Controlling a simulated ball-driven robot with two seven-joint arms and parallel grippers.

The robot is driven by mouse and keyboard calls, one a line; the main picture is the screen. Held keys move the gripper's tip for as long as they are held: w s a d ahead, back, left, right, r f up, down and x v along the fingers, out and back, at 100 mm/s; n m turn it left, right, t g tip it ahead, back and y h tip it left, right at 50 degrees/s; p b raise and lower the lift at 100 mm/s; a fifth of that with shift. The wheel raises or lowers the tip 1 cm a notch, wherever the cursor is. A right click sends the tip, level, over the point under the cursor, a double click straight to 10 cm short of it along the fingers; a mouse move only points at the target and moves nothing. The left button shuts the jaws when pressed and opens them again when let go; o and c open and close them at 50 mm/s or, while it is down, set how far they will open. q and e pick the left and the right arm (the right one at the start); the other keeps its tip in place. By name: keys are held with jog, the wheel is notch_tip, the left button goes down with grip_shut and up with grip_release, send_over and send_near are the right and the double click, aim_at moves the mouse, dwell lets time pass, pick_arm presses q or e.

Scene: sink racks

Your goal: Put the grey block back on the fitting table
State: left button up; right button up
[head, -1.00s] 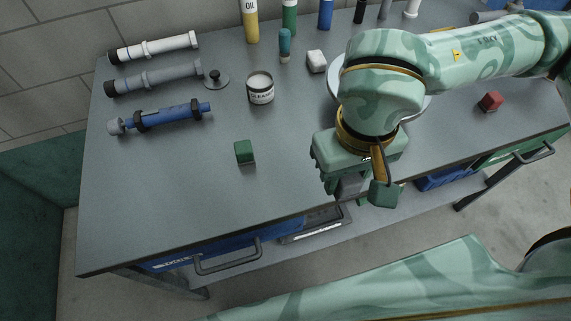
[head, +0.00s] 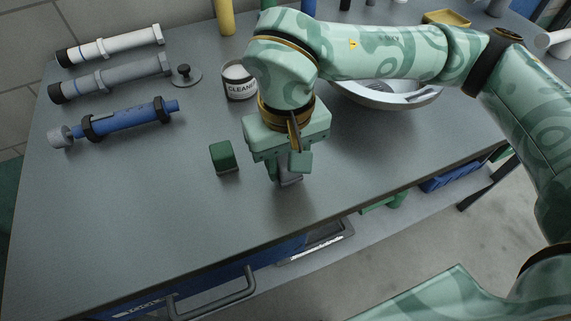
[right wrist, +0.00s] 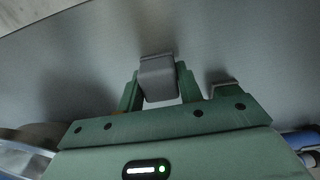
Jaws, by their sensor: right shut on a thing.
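My right gripper (head: 288,172) is shut on the grey block (head: 291,180), low over the front part of the fitting table (head: 150,220). The right wrist view shows the grey block (right wrist: 158,80) between the two green fingers (right wrist: 158,92). Its far end is close to the tabletop; I cannot tell whether it touches. In the head view the gripper partly hides the block. My left gripper is not in view.
A green block (head: 224,157) stands on the table just left of my right gripper. A CLEANER can (head: 238,82), a blue cylinder (head: 125,119) and grey and white tubes lie farther back left. A round metal bowl (head: 400,98) is behind my arm. The front-left tabletop is clear.

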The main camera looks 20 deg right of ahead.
aim_at(286, 156)
jog(key=shift+w+f, duration=0.15)
jog(key=shift+f, duration=0.7)
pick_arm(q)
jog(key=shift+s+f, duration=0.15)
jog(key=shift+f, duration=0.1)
pick_arm(e)
jog(key=shift+r, duration=0.1)
jog(key=o, duration=1)
jog(key=shift+c, duration=0.2)
pick_arm(q)
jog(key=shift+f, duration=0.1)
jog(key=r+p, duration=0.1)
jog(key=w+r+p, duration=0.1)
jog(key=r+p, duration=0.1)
jog(key=p, duration=0.1)
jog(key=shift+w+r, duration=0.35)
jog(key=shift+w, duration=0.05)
pick_arm(e)
notch_tip(286, 156, up, 12)
jog(key=shift+r, duration=0.1)
